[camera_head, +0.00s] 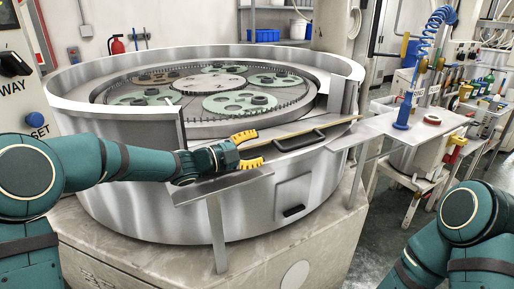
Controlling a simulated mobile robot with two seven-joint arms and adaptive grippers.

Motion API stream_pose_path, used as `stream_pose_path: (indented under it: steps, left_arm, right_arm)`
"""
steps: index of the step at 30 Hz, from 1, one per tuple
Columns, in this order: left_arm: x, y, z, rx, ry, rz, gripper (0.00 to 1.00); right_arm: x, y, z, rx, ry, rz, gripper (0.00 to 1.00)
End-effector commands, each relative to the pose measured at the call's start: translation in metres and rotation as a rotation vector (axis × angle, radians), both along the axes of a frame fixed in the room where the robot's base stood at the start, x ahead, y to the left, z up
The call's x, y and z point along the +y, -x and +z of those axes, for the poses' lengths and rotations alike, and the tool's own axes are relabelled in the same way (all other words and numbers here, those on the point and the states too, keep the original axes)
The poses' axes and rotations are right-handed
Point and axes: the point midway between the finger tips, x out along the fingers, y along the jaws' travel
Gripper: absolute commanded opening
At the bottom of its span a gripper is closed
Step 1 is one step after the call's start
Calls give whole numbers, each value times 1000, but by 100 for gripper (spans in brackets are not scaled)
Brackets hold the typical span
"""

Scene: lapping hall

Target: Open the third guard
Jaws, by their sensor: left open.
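A large round steel lapping machine (110,180) fills the middle of the view. At its front is a gap in the raised rim, with a steel guard panel (275,160) across it. The panel bears a black bar handle (299,141); I cannot tell which guard is the third. My left gripper (255,149), with yellow fingertips, is open and empty just left of this handle, apart from it. The gripper and wrist hide the panel's left part. My right arm shows at the lower right; its gripper is out of view.
Inside the machine lie green carrier discs (240,103) on a toothed plate. A small lower door has a black handle (293,210). A control box (18,70) stands at the left.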

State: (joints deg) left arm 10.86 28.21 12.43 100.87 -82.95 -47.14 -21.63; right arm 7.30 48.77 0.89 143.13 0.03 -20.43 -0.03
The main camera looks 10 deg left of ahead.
Motion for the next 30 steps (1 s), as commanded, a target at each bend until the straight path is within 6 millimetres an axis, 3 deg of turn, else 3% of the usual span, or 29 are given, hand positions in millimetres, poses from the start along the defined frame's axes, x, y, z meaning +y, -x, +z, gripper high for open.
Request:
stream_pose_path:
  steps: [30]
  left_arm:
    - [54, 37, 2, -4, -3, 4, 46]
  right_arm:
    - [0, 0, 1, 0, 0, 0, 0]
